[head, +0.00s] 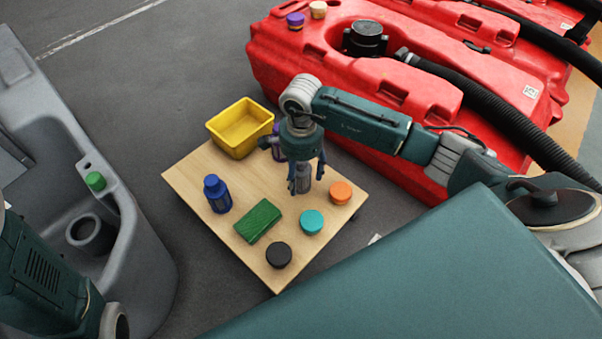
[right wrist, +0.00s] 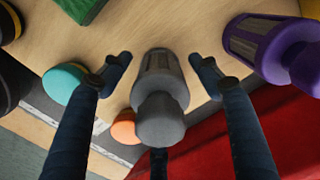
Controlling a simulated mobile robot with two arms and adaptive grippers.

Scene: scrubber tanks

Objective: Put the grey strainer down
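The grey strainer (head: 304,180) stands upright on the wooden board, between the fingers of my right gripper (head: 306,180). In the right wrist view the grey strainer (right wrist: 160,100) shows its knob-like end toward the camera, and its far end appears to rest on the board. The fingers of my right gripper (right wrist: 160,66) are spread, with a visible gap on each side of the strainer. Part of my left arm shows at the lower left of the head view, but its gripper is out of frame.
The board (head: 190,172) also holds a yellow bin (head: 240,127), blue strainer (head: 217,194), green block (head: 258,221), black cap (head: 279,255), teal cap (head: 311,222), orange cap (head: 340,192) and purple strainer (right wrist: 268,45). A red tank (head: 300,75) stands behind, a grey tank (head: 130,235) left.

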